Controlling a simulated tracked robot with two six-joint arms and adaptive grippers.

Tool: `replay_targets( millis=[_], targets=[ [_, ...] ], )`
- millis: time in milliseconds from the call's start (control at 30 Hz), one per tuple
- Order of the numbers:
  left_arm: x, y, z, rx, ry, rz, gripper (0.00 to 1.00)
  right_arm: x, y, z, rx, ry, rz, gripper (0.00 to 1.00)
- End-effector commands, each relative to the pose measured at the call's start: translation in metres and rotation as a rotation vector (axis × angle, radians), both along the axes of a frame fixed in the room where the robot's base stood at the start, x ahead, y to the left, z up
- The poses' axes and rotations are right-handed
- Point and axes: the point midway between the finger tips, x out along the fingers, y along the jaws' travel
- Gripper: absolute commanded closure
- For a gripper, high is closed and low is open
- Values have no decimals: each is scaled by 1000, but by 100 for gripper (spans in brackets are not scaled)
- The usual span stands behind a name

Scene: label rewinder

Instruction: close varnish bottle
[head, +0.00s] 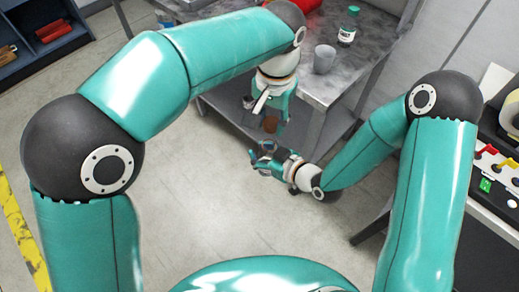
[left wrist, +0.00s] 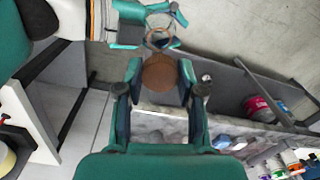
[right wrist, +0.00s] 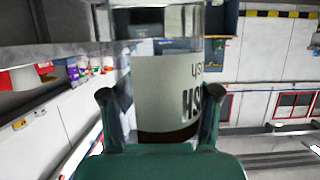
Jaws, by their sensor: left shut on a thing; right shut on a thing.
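My left gripper (head: 271,116) is shut on a round brown cap (left wrist: 160,73), which also shows below its fingers in the head view (head: 270,125). My right gripper (head: 266,160) is lower and shut on the varnish bottle (right wrist: 168,85), a clear container with a pale label and a dark brown band at its lower part. In the left wrist view the bottle's open round rim (left wrist: 159,38) shows beyond the cap. The cap is apart from the rim in the head view. Much of the bottle is hidden by my right fingers there.
A grey metal bench (head: 300,82) stands behind, with a grey cup (head: 324,59), a green-capped bottle (head: 347,27) and a red object on it. Its lower shelf is close to my grippers. A machine with coloured controls (head: 487,168) is at the right. Open floor lies left.

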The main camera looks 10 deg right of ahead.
Motion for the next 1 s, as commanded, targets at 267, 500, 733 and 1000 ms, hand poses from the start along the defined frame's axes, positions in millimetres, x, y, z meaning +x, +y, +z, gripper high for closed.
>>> replay_targets(
  millis=[267,500,733,1000],
  targets=[
    [0,1,-23,2,3,0,73,0,0,0,1,-1,0,100],
    [1,1,-37,0,0,1,73,0,0,0,1,-1,0,100],
    [1,1,-39,0,0,1,73,0,0,0,1,-1,0,100],
    [-1,2,-37,-9,8,0,73,0,0,0,1,-1,0,100]
  ],
)
